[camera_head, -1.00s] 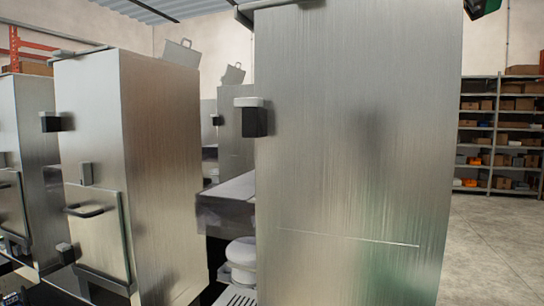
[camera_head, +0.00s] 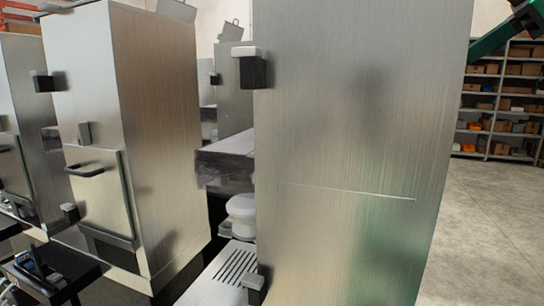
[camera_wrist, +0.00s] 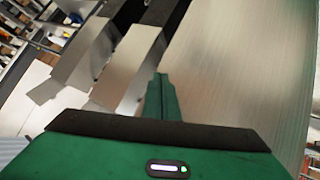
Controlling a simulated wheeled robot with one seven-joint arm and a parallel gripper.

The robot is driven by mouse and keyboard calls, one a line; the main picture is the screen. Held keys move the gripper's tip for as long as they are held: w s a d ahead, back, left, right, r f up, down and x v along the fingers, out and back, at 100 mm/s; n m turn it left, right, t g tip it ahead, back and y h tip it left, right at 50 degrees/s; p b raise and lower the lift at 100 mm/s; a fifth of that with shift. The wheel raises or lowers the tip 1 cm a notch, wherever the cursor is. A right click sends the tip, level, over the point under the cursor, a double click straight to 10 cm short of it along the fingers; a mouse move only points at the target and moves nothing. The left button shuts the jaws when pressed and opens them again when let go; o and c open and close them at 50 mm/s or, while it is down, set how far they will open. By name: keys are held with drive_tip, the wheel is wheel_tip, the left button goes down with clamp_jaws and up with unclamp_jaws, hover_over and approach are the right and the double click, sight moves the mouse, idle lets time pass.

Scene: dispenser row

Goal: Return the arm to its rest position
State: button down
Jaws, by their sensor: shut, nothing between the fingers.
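My gripper (camera_wrist: 160,88) shows in the wrist view as a green body with a dark band and narrow green fingers close together. It is shut and empty, with steel cabinet faces beyond it. In the head view a green and black part of my arm (camera_head: 505,35) shows at the top right corner, beside the large steel cabinet (camera_head: 350,150). The fingertips cannot be made out in the head view.
The large cabinet fills the middle of the head view. Another steel dispenser cabinet (camera_head: 165,150) with a handle stands to its left. A slotted tray (camera_head: 235,268) lies between them. Shelves with boxes (camera_head: 500,100) stand at the back right, with clear floor (camera_head: 490,230) in front.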

drive_tip(key=s+d+f+m+g+h, duration=0.2)
drive_tip(key=s+f+m, duration=0.25)
drive_tip(key=f, duration=0.85)
drive_tip(key=s+d+f+m+g+h, duration=0.2)
drive_tip(key=s+f+m, duration=0.25)
drive_tip(key=f, duration=0.75)
drive_tip(key=s+d+f+m+g+h, duration=0.2)
drive_tip(key=s+f+m, duration=0.25)
drive_tip(key=f, duration=0.85)
drive_tip(key=s+f+m+g, duration=0.2)
drive_tip(key=s+f+m, duration=0.2)
drive_tip(key=s+f, duration=0.5)
drive_tip(key=shift+d+g, duration=0.3)
drive_tip(key=shift+g, duration=0.1)
drive_tip(key=shift+f+m, duration=0.1)
drive_tip(key=shift+m, duration=0.15)
